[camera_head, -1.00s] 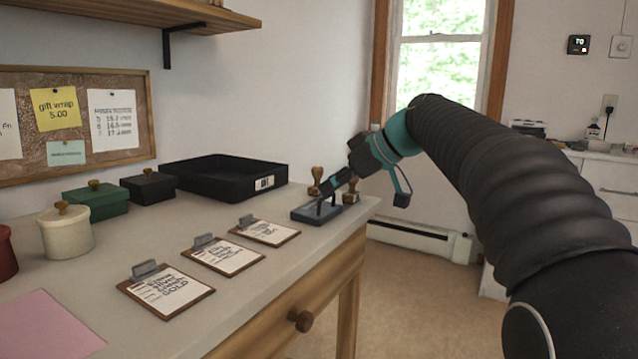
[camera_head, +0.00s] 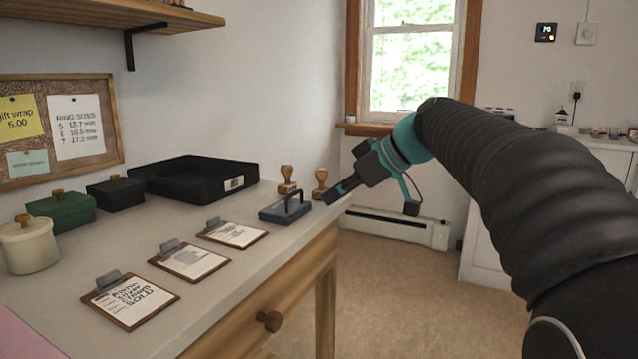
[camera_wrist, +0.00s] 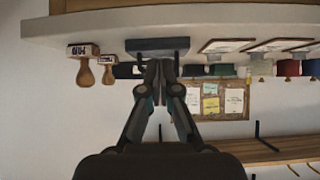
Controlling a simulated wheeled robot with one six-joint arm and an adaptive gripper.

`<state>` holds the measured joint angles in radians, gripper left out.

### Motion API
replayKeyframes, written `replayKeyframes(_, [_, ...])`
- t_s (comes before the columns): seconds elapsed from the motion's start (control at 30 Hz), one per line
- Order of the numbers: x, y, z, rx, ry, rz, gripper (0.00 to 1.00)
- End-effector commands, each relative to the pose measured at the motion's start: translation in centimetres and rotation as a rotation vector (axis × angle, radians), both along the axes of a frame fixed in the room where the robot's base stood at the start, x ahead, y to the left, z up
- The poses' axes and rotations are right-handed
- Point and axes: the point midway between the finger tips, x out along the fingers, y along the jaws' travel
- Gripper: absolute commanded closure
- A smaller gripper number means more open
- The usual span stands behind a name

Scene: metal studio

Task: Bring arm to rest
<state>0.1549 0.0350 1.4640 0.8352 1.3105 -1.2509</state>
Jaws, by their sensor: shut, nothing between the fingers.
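My arm reaches in from the right in the head view, with my gripper (camera_head: 329,199) at its end, near the far right corner of the workbench (camera_head: 225,262). The gripper is shut and empty. It is just right of a dark pad with a handle (camera_head: 287,208), and I cannot tell whether they touch. In the wrist view my gripper (camera_wrist: 161,66) shows its fingertips together, in front of the same pad (camera_wrist: 157,46); this view looks upside down. Two wooden-handled stamps (camera_head: 287,180) (camera_head: 320,184) stand behind the pad.
Three clipboards (camera_head: 130,299) (camera_head: 189,260) (camera_head: 233,234) lie along the bench. A black tray (camera_head: 195,180) and small lidded boxes (camera_head: 62,211) stand at the back. A shelf (camera_head: 100,18) hangs above. Open floor (camera_head: 400,290) lies right of the bench.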

Motion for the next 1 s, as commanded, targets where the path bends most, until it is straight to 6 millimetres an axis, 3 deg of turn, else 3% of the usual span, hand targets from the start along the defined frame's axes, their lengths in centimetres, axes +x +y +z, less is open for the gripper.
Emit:
replayKeyframes(0.27, [-0.7,-1.3,-0.9,0.016,0.024,-0.027,1.00])
replayKeyframes(0.4, [-0.2,-1.9,-1.3,0.052,0.102,-0.139,1.00])
replayKeyframes(0.47, [0.0,-2.5,-2.7,0.057,0.166,-0.214,1.00])
replayKeyframes(0.57, [-0.2,-3.9,-6.3,0.054,0.294,-0.356,1.00])
replayKeyframes(0.67, [-2.0,-5.2,-9.4,0.034,0.402,-0.507,1.00])
replayKeyframes(0.77, [-5.1,-6.2,-12.1,0.001,0.490,-0.665,1.00])
replayKeyframes(1.0, [-14.8,-8.1,-16.5,-0.097,0.561,-0.964,1.00])
